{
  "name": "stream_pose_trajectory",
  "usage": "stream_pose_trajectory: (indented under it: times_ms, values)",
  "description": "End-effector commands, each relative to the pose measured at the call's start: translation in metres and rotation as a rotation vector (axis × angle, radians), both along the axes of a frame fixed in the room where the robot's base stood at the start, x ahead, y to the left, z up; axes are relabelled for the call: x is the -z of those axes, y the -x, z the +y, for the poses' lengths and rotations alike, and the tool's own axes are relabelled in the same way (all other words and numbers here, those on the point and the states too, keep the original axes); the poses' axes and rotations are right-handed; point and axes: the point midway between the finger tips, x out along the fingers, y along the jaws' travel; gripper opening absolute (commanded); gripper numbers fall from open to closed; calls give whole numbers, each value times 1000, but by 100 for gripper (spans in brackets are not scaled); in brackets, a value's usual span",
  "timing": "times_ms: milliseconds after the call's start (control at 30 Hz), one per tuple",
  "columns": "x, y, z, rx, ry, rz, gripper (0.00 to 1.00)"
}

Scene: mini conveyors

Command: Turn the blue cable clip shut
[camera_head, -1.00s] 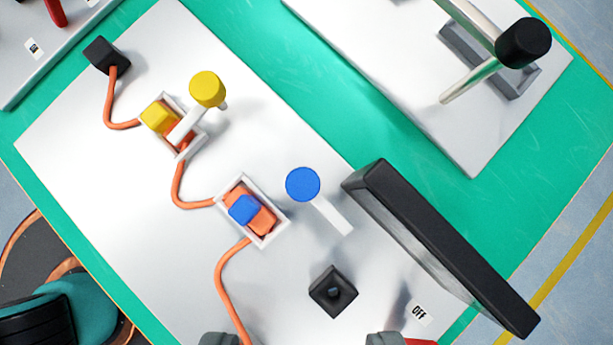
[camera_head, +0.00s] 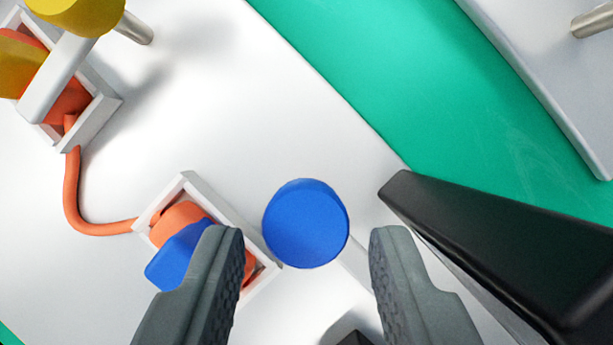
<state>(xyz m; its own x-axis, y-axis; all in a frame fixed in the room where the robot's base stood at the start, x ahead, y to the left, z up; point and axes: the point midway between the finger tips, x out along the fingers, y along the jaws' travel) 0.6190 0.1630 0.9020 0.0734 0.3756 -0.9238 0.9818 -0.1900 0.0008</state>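The blue cable clip has a round blue knob (camera_head: 306,223) and a white bar (camera_head: 355,262) that points down and right, away from its socket. The white-framed socket (camera_head: 190,186) to its left holds an orange connector (camera_head: 178,222) with a blue block (camera_head: 180,254) on it. My gripper (camera_head: 306,262) is open. Its two grey fingers stand on either side of the knob in the picture, with space between each finger and the knob. The left finger hides part of the socket. I cannot tell whether the fingertips are down at knob height.
The yellow clip (camera_head: 68,65) at the upper left has its bar across its socket. An orange cable (camera_head: 75,195) links the two sockets. A black upright panel (camera_head: 510,240) stands close to the right finger. A dark block shows at the bottom, partly cut off.

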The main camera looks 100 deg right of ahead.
Motion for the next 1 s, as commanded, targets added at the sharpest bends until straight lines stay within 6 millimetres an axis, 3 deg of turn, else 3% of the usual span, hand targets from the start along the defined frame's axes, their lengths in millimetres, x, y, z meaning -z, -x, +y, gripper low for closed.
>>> stream_pose_trajectory:
  times_ms: [200,533,700,1000]
  values:
    - [16,-1,7,0,0,1,37]
    - [18,-1,7,0,0,1,37]
    - [18,-1,7,0,0,1,5]
    - [18,-1,7,29,0,0,5]
